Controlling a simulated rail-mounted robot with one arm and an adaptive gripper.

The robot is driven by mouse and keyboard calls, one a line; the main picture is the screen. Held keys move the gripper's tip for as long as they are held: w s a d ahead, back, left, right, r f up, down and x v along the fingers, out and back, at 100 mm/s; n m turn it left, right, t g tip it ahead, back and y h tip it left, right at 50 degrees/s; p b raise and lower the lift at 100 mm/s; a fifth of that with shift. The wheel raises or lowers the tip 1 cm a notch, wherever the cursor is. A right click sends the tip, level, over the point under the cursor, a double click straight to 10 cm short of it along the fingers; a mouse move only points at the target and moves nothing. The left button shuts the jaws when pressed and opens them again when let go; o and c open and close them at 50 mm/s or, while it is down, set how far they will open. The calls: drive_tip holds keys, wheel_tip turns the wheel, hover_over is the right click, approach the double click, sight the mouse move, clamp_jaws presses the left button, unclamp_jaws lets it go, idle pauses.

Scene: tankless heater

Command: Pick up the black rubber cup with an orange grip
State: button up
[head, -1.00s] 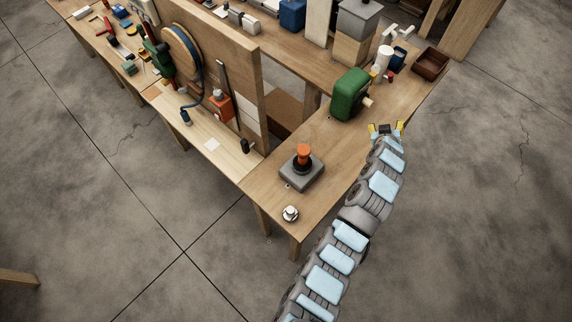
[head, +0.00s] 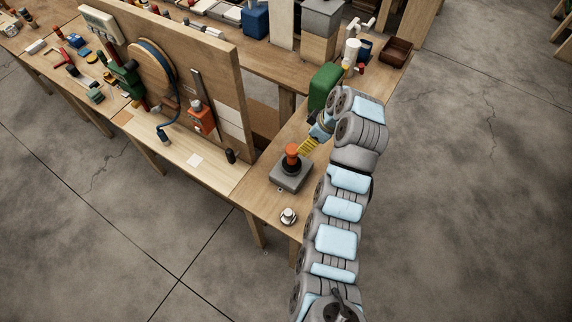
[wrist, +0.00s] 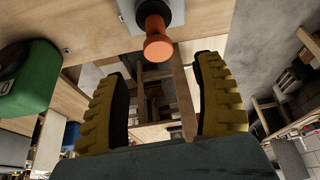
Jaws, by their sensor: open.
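The black rubber cup with an orange grip (head: 291,152) stands upright on a grey square block (head: 290,176) on the wooden bench. My gripper (head: 308,146) is just right of and behind the orange grip in the head view, partly hidden by my arm. In the wrist view the orange grip (wrist: 158,42) shows at the top, beyond and between the two yellow ribbed fingers of my gripper (wrist: 162,75). The fingers are apart and nothing is between them.
A green machine (head: 322,88) stands behind my gripper; it is also at left in the wrist view (wrist: 32,80). A small white-and-metal part (head: 288,215) sits near the bench's front corner. An upright wooden panel (head: 215,80) stands left. Bare bench (head: 262,196) lies left of the block.

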sight(292, 158)
drive_tip(key=x, duration=1.1)
drive_tip(key=shift+w+a+f+p, duration=0.1)
drive_tip(key=shift+f+p, duration=0.2)
drive_tip(key=shift+f, duration=0.05)
drive_tip(key=shift+w+a+f+p, duration=0.1)
drive_tip(key=shift+w+f+p, duration=0.1)
drive_tip(key=shift+f, duration=0.55)
drive_tip(key=shift+w+a+f+p, duration=0.1)
drive_tip(key=shift+f+p, duration=0.05)
drive_tip(key=shift+f, duration=0.6)
drive_tip(key=shift+x, duration=0.8)
drive_tip(key=shift+w+f, duration=0.1)
drive_tip(key=shift+f, duration=0.25)
clamp_jaws()
